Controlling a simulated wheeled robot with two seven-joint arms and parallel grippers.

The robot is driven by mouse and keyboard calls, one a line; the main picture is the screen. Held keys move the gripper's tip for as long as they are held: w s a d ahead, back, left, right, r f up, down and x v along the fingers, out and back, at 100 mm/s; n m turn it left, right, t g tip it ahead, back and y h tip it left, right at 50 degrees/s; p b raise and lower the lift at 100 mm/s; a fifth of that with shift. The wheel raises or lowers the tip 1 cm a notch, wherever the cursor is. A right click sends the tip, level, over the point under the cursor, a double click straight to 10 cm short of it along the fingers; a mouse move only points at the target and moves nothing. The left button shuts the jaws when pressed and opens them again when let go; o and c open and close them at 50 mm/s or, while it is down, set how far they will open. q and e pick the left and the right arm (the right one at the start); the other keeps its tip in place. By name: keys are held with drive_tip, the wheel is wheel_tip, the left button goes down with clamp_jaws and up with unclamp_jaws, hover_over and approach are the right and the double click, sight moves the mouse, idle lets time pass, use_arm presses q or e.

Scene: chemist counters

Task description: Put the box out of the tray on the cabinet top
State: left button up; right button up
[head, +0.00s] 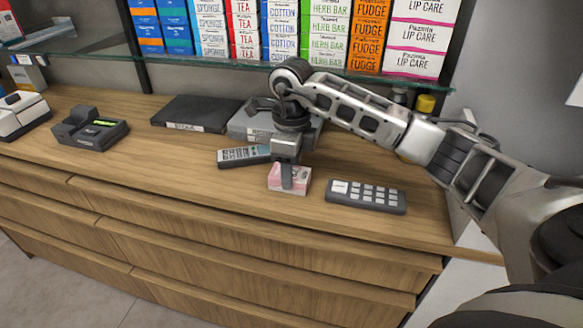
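A small pink and white box (275,183) is at the front part of the wooden cabinet top (225,185), in the middle of the head view. My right gripper (287,178) points down over it, with one finger across the box's near face. The other finger is hidden, so I cannot tell whether the fingers press on the box. I cannot tell whether the box rests on the wood or hangs just above it. No tray can be made out for certain. My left gripper is not in view.
A grey keypad (365,197) lies right of the box, and a remote-like device (243,156) lies behind it to the left. A dark flat case (195,113), a grey case (250,124) and a card terminal (90,128) stand further back. A glass shelf (215,61) of cartons hangs above.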

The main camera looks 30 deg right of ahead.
drive_tip(key=o, duration=0.4)
